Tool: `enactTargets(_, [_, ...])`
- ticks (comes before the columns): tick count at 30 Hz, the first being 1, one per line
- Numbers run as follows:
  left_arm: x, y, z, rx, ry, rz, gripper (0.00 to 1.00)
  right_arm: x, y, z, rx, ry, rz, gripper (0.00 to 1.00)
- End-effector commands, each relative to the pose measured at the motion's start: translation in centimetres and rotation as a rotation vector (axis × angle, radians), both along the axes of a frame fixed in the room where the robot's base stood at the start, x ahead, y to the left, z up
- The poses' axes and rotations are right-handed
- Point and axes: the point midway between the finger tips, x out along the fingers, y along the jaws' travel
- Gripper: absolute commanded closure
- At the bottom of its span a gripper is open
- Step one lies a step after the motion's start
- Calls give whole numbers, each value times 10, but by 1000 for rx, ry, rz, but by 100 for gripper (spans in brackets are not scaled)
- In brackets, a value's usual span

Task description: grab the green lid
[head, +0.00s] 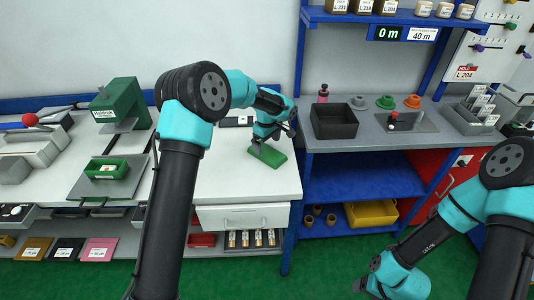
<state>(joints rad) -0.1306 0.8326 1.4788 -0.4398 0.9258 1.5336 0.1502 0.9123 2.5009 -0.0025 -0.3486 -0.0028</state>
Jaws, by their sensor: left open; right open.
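A flat green rectangular piece (267,156), which looks like the green lid, lies on the white worktop near its right end. My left gripper (263,141) is open, directly above the far part of this piece, pointing down. Its fingertips are small and dark, and I cannot tell whether they touch the piece. My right gripper (362,286) is open and empty, low over the green floor at the bottom right, well away from the piece.
A green open box (107,169) sits on a grey plate at left, near a green machine (118,101). The worktop around the flat piece is mostly clear.

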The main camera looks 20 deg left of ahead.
Motion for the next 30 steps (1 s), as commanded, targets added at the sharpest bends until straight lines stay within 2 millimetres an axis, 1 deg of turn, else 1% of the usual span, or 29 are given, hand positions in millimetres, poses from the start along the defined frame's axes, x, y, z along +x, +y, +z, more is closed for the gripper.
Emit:
enactTargets(6, [3, 0, -31, 0, 4, 1, 0, 0, 0, 0, 0, 0, 0, 29])
enactTargets(10, [3, -1, -43, 1, 2, 0, 0, 0, 0, 0, 0, 0, 0, 29])
enactTargets(25, [3, -1, -44, 0, 0, 0, 0, 0, 0, 0, 0, 0, 0, 29])
enactTargets(26, [3, -1, -44, 0, 0, 0, 1, 0, 0, 0, 0, 0, 0, 29])
enactTargets(30, [3, -1, -44, 0, 0, 0, 14, 0, 0, 0, 0, 0, 0, 29])
